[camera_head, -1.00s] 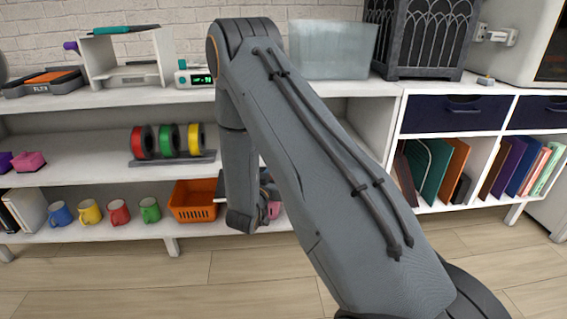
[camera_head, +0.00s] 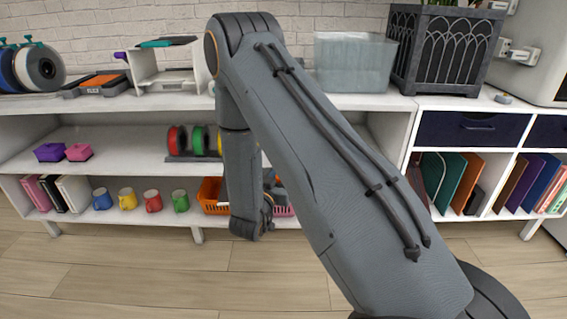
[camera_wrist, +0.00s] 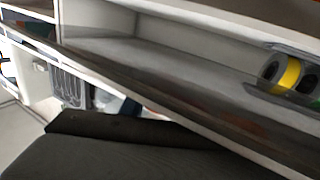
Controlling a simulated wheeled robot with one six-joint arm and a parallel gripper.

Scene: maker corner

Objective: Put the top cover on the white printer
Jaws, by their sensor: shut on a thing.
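My gripper (camera_head: 272,190) shows only in part in the head view, behind my arm, in front of the lower shelves. In the wrist view a dark, see-through tinted panel, seemingly the top cover (camera_wrist: 120,75), runs slantwise across the picture. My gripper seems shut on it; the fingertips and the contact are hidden. In the head view the cover cannot be made out.
On the counter stand a frosted bin (camera_head: 355,65), a black arched planter (camera_head: 435,50), a white frame (camera_head: 145,75) and a large spool (camera_head: 38,68). Lower shelves hold coloured spools (camera_head: 178,140), several mugs (camera_head: 126,199) and an orange basket (camera_head: 212,193). The wooden floor (camera_head: 130,265) in front is clear.

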